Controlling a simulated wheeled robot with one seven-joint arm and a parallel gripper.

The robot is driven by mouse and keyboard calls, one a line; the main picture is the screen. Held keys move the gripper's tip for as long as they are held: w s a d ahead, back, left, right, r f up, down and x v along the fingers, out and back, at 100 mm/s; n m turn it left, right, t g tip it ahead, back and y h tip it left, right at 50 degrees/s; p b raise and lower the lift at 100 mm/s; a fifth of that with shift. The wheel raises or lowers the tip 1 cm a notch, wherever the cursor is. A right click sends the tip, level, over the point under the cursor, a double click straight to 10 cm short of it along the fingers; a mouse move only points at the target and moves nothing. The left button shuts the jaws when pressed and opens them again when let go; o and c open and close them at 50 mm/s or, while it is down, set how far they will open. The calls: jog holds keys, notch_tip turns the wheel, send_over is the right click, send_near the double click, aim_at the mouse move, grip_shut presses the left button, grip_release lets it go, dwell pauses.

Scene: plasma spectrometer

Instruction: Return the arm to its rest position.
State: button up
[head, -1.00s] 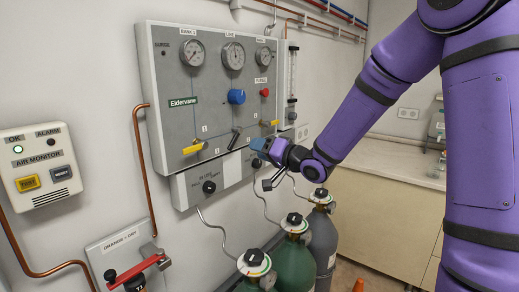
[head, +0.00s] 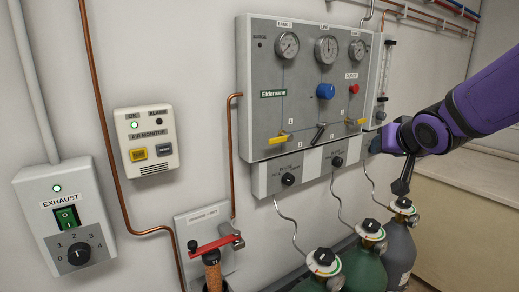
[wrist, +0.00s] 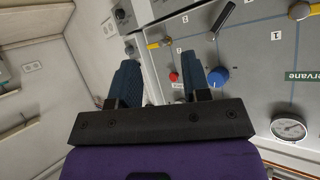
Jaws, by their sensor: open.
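My gripper (head: 375,143) is at the lower right edge of the grey gas panel (head: 262,130) in the head view, with my purple arm reaching in from the right. In the wrist view, the two dark blue fingers of my gripper (wrist: 160,82) stand apart with nothing between them. The panel (wrist: 255,75) lies beyond and to the right of the fingers there. Its blue knob (wrist: 218,77) and red button (wrist: 174,77) show near the right finger. I cannot tell the exact gap between fingers and panel.
Gas cylinders (head: 365,268) stand below the panel. A red-handled valve (head: 215,244) sticks out to the left of them. An air monitor (head: 146,140) and an exhaust switch box (head: 68,215) are on the left wall. A counter (head: 465,170) is at the right.

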jog(key=s+n+g, duration=0.1)
jog(key=s+g, duration=0.5)
jog(key=s, duration=1.9)
jog(key=shift+s+d+r+n+g, duration=0.25)
jog(key=shift+s+d+n+g, duration=0.05)
jog(key=shift+d, duration=0.1)
jog(key=shift+d, duration=0.1)
dwell(0.8)
